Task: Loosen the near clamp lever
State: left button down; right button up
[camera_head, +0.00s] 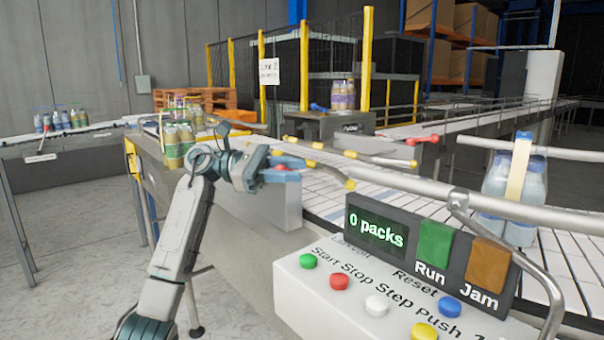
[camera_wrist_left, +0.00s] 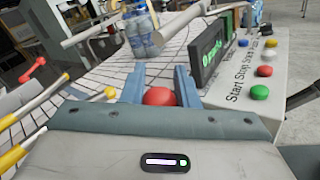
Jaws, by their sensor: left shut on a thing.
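My left gripper (camera_head: 290,169) reaches in over the near side of the conveyor, its blue fingers at the near guide rail. In the left wrist view, the two fingers (camera_wrist_left: 160,92) are closed around a round red knob (camera_wrist_left: 159,97), which I take as the near clamp lever's. The lever's arm is hidden behind the gripper. In the head view the gripper covers most of the knob. Another red-handled lever (camera_head: 424,140) stands across the belt, apart from my gripper; a red lever also shows at the left of the wrist view (camera_wrist_left: 34,69). My right gripper is not in view.
A control box (camera_head: 300,285) with coloured buttons and a "0 packs" display (camera_head: 376,230) stands close at the right. Guide rails with yellow tips (camera_head: 330,174) run along the belt (camera_head: 400,189). A bottle pack (camera_head: 513,190) sits on the belt at the right.

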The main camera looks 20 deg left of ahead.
pick_arm(q)
jog(key=shift+f, duration=0.45)
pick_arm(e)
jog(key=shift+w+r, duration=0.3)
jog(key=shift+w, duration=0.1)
pick_arm(q)
jog(key=c, duration=1.2)
grip_release()
jog(key=shift+s, duration=0.1)
jog(key=shift+o, duration=0.6)
jog(key=shift+w+a, duration=0.1)
jog(key=shift+w, duration=0.15)
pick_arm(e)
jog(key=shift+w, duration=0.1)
pick_arm(q)
jog(key=shift+r, duration=0.2)
jog(key=s+d+r+b, duration=0.2)
jog(key=s+d, duration=0.1)
jog(key=s, duration=0.4)
jog(key=s+d+r+b, duration=0.2)
jog(key=s+d, duration=0.1)
jog(key=s, duration=0.4)
jog(key=shift+s+d+r, duration=0.2)
jog(key=shift+s+r, duration=0.15)
jog(key=shift+r, duration=0.05)
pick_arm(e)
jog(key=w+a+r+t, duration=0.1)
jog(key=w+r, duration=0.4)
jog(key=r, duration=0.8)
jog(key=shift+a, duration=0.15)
